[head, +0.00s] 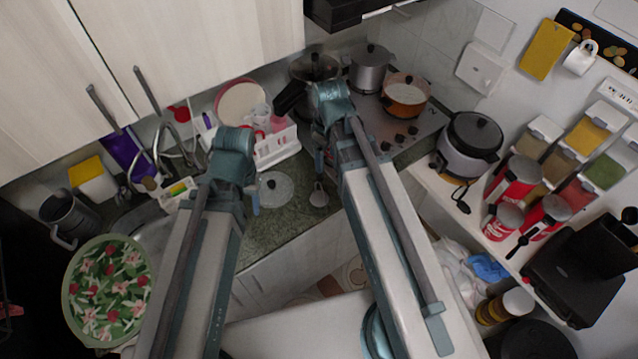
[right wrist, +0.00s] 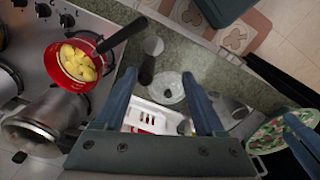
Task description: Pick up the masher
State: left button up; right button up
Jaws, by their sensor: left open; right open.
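A utensil with a round grey head and a dark handle, which looks like the masher (head: 319,197), lies on the green counter between a glass lid and the stove. It also shows in the right wrist view (right wrist: 147,68), where its handle appears between my right fingers. My right gripper (right wrist: 159,77) is open and empty; the gap between it and the utensil is hard to judge. In the head view my right gripper (head: 320,158) is just above the handle and hides part of it. My left gripper (head: 254,196) is open, left of the glass lid, its fingers partly hidden by its arm.
The glass lid (head: 275,189) lies beside the utensil. A white rack (head: 277,148) stands behind the lid. The stove (head: 405,130) with pots is to the right, and a red pan of yellow food (right wrist: 78,66) shows in the wrist view. A floral plate (head: 108,290) is at far left.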

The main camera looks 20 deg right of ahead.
jog(key=w+n, duration=0.1)
jog(key=n, duration=0.2)
jog(key=w+n, duration=0.2)
jog(key=n, duration=0.2)
jog(key=w+n, duration=0.2)
jog(key=n, duration=0.2)
jog(key=shift+d, duration=0.25)
jog(key=b, duration=0.9)
send_over(320, 181)
jog(key=w+d, duration=0.1)
jog(key=w, duration=0.1)
notch_tip(320, 181, down, 9)
jog(key=shift+s+d+r, duration=0.1)
jog(key=shift+s+d, duration=0.05)
jog(key=f+b, duration=0.2)
jog(key=a+f+b, duration=0.1)
jog(key=f+b, duration=0.2)
jog(key=shift+s+f, duration=0.1)
jog(key=shift+c, duration=0.2)
grip_shut()
